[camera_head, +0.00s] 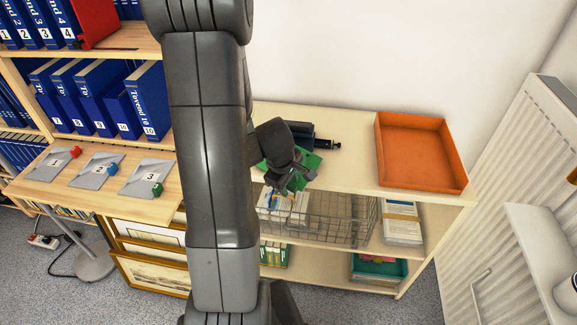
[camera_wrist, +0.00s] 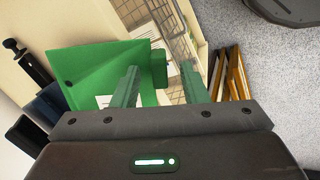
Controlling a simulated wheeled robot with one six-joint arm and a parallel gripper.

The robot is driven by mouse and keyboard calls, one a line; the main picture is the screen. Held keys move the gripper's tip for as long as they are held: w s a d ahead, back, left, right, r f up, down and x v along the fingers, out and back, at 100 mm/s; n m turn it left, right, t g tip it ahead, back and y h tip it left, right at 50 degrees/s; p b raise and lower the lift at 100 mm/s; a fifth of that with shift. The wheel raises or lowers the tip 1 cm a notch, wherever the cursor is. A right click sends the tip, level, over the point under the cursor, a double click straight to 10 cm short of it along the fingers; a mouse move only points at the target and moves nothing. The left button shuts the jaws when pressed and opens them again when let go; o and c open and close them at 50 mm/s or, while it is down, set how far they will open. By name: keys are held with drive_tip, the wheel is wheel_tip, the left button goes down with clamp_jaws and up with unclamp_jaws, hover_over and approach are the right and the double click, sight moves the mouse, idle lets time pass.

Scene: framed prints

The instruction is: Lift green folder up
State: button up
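The green folder (camera_head: 312,160) lies on the top of the low shelf, mostly hidden behind my gripper in the head view. In the wrist view the folder (camera_wrist: 92,78) is a flat green sheet with a small dark green block (camera_wrist: 158,68) at its right edge. My gripper (camera_head: 290,186) is just over the folder's near edge. In the wrist view my gripper (camera_wrist: 160,82) has its two fingers well apart and nothing clamped. The block shows in the gap between the fingers, closer to the left one; I cannot tell whether they touch.
A dark blue and black object (camera_head: 325,144) lies behind the folder. An orange tray (camera_head: 420,152) stands to the right on the shelf top. A wire basket (camera_head: 340,222) is on the shelf below. Grey folders (camera_head: 97,170) lie on the left table. Framed prints (camera_head: 150,270) lean below.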

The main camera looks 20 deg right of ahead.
clamp_jaws()
drive_tip(key=shift+r, duration=0.1)
drive_tip(key=shift+r, duration=0.2)
wheel_tip(320, 180, up, 3)
drive_tip(key=shift+r+p, duration=0.2)
drive_tip(key=shift+p, duration=0.55)
drive_tip(key=s+a+b, duration=0.1)
drive_tip(key=s+a, duration=0.3)
drive_tip(key=s, duration=0.3)
drive_tip(key=s+a+b, duration=0.2)
drive_tip(key=s+a, duration=0.3)
drive_tip(key=s, duration=0.3)
drive_tip(key=shift+s+a+f, duration=0.2)
drive_tip(key=shift+a, duration=0.05)
drive_tip(key=shift+r, duration=0.15)
drive_tip(key=shift+r+p, duration=2.65)
drive_tip(key=shift+r, duration=0.2)
